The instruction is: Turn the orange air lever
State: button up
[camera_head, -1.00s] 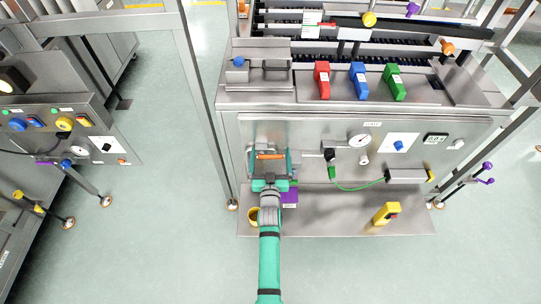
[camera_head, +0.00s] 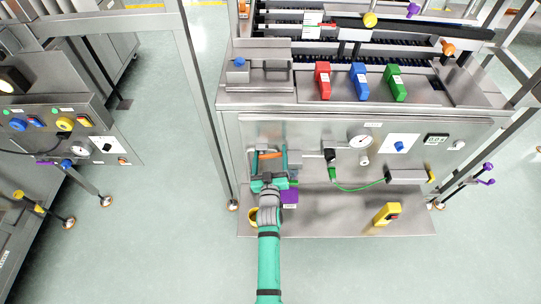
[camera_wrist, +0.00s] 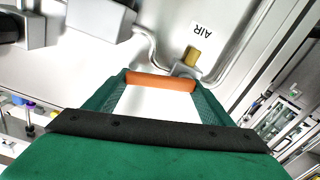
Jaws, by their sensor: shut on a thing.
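The orange air lever (camera_head: 270,155) is on the left part of the machine's front panel. In the wrist view the orange lever (camera_wrist: 161,81) lies crosswise between the tips of my two green fingers. My gripper (camera_head: 269,160) is shut on it, with a fingertip at each end of the orange bar. A brass fitting (camera_wrist: 192,57) shows just beyond the lever in the wrist view, below the upside-down "AIR" label (camera_wrist: 201,30). The lever's joint to its valve is partly hidden.
A pressure gauge (camera_head: 359,141) and a green cable (camera_head: 360,188) are right of the lever. Open floor lies left of the machine.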

jog(key=n, duration=0.2)
jog(key=a+r+n, duration=0.1)
jog(key=n, duration=0.1)
jog(key=shift+a+r+n, duration=0.1)
jog(key=shift+r+n, duration=0.05)
jog(key=shift+n, duration=0.15)
jog(key=n, duration=0.2)
jog(key=a+n, duration=0.1)
jog(key=shift+a+r+n, duration=0.1)
jog(key=shift+r+n, duration=0.2)
jog(key=shift+n, duration=0.1)
jog(key=n, duration=0.1)
jog(key=a+n, duration=0.1)
jog(key=n, duration=0.1)
jog(key=shift+s+r, duration=0.1)
jog(key=shift+a+n, duration=0.35)
jog(key=shift+n, duration=0.6)
jog(key=shift+a+n, duration=0.3)
jog(key=shift+n, duration=0.65)
jog(key=o, duration=1.4)
jog(key=shift+o, duration=0.7)
jog(key=shift+d, duration=0.1)
